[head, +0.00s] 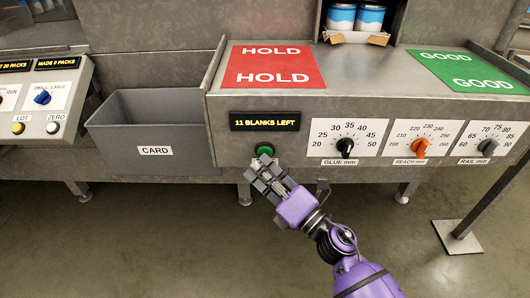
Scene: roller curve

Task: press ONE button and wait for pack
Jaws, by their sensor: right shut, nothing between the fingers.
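A round green button (265,149) sits on the front panel of the grey machine, just under a black display (265,121) that reads "11 BLANKS LEFT". My right gripper (263,170) is shut and empty, with its fingertips just below the button. I cannot tell whether the fingertips touch the button. My purple right arm comes in from the lower right. No finished pack is clearly seen. My left gripper is not in view.
Three dials stand right of the button: glue (345,147), reach (420,147) and rail (488,147). A grey bin marked CARD (155,151) is at left. A red HOLD area (273,65), a green GOOD area (470,69) and blue cans (341,17) are above. Another control panel (40,103) stands far left.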

